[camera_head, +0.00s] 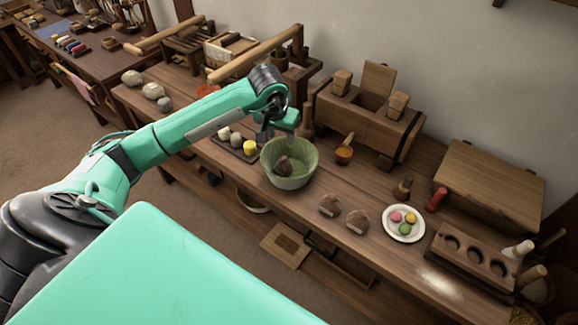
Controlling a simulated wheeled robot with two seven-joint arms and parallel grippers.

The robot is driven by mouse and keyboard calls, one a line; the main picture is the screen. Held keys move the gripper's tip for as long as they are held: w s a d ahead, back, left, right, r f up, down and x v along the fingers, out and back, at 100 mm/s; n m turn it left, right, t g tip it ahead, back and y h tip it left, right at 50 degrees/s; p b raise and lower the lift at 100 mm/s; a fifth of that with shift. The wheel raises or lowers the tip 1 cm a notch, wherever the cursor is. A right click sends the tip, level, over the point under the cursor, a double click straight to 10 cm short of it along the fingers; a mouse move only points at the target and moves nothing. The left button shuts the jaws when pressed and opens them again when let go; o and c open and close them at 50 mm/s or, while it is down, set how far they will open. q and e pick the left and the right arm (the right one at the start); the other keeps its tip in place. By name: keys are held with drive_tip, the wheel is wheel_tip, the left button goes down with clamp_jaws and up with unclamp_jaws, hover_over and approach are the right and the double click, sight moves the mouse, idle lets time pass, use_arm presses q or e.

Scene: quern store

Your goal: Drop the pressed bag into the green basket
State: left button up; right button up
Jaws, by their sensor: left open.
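My left gripper (280,135) is above the basket's back rim, open and apart from the lump. Its fingers are small and partly hidden by the wrist. Two similar brown bags, one nearer (330,205) and one further right (358,221), lie on the bench right of the basket. My right gripper is out of view.
A dark tray with pale and yellow balls (236,143) is close left of the basket. A wooden press box (366,125) stands behind. A white plate with colored sweets (404,223) and a holed mold block (470,256) are at right.

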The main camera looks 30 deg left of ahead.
use_arm(q)
drive_tip(key=v, duration=1)
drive_tip(key=shift+b, duration=0.4)
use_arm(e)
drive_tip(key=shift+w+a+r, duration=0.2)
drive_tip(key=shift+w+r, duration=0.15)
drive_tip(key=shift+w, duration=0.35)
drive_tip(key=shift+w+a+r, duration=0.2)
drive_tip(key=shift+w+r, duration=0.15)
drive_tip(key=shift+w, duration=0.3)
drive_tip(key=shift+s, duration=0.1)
